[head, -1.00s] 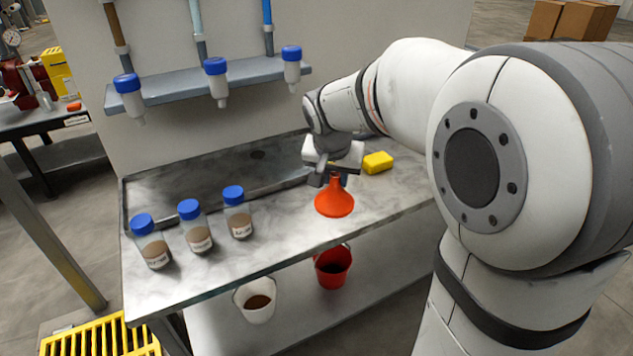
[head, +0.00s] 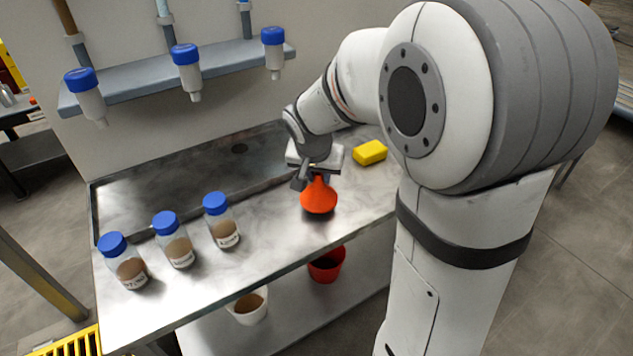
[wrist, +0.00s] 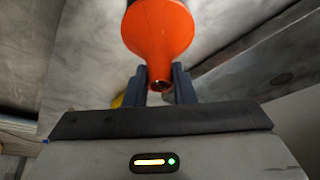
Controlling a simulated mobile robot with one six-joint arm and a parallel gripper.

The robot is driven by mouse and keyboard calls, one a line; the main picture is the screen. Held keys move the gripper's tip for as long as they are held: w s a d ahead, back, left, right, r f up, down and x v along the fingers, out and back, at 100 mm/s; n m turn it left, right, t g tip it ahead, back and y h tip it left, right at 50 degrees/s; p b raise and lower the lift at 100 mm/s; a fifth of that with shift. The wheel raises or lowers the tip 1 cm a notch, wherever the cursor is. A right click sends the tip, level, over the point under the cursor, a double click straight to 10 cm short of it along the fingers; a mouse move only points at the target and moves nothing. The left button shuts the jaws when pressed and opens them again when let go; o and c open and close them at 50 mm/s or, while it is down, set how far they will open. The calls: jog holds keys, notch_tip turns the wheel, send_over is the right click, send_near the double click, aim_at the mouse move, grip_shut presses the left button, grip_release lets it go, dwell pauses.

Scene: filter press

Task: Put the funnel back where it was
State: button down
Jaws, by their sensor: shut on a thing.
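The orange-red funnel (head: 318,196) is at the right part of the steel bench, wide end down and narrow stem up. My gripper (head: 309,177) is above it, with its fingers around the stem. In the wrist view the fingers (wrist: 160,88) stand on both sides of the stem of the funnel (wrist: 158,32) and are shut on it. A dark shadow lies right under the rim in the head view. I cannot tell whether the rim touches the bench top.
The steel bench (head: 268,248) holds several blue-capped jars (head: 174,243) left of the funnel. A yellow sponge (head: 370,152) lies behind right. A shelf (head: 140,84) with inverted blue-capped bottles hangs above. A red bucket (head: 327,266) and a white bucket (head: 248,308) stand below.

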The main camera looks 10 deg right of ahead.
jog(key=shift+f, duration=1.1)
jog(key=shift+f+b, duration=0.2)
jog(key=shift+b, duration=0.1)
jog(key=c, duration=1.2)
grip_release()
jog(key=shift+r, duration=0.1)
